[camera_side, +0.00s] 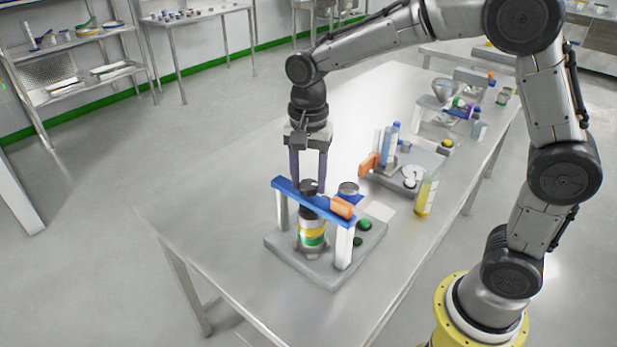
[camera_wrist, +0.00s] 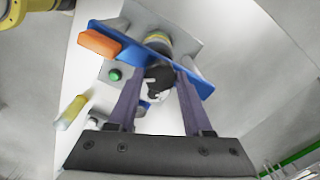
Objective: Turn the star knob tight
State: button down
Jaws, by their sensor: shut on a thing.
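The star knob (camera_side: 308,187) is black and sits on top of the blue crossbar (camera_side: 288,187) of a small frame. It also shows in the wrist view (camera_wrist: 160,75), between my fingers. My gripper (camera_side: 308,184) points straight down over the crossbar, with its two dark purple fingers on either side of the knob. It is shut on the knob. The fingertips partly hide the knob in both views. Under the crossbar stands a round container (camera_side: 312,234) with yellow, white and green bands, on a grey base plate (camera_side: 290,250) with white posts (camera_side: 344,248).
An orange block (camera_side: 342,207) sits on the crossbar's right end. A bottle of yellow liquid (camera_side: 427,195) and another grey fixture (camera_side: 410,165) stand to the right. The table's left part (camera_side: 220,190) is clear.

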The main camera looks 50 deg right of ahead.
aim_at(309, 184)
jog(key=m, duration=0.6)
jog(key=shift+r, duration=0.1)
jog(key=shift+m, duration=0.4)
jog(key=shift+c, duration=1.6)
grip_release()
notch_tip(309, 184, up, 14)
jog(key=shift+d, duration=0.1)
